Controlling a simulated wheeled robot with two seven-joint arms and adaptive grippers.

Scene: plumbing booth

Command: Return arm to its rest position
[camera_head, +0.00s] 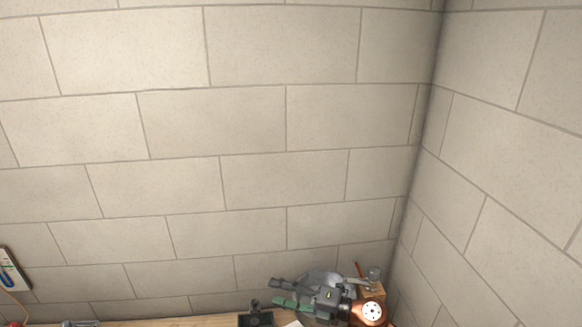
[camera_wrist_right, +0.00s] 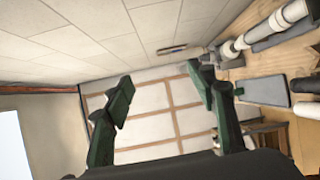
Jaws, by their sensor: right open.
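My right gripper (camera_head: 277,293) shows low in the head view, right of the middle, over the back of the wooden worktop. Its green-padded fingers point left and are spread apart, with nothing between them. In the right wrist view the same gripper (camera_wrist_right: 160,88) has its two fingers wide apart, with wall and a framed panel beyond the gap. Part of my right arm shows behind it at the bottom edge. My left gripper and left arm are not in view.
The wooden worktop (camera_head: 170,322) runs along the bottom edge. A dark box-like item (camera_head: 255,319) is left of the gripper; a small wooden holder (camera_head: 375,289) is behind the arm. Grey and white cylinders (camera_wrist_right: 275,30) lie at right in the wrist view. The tiled wall is bare above.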

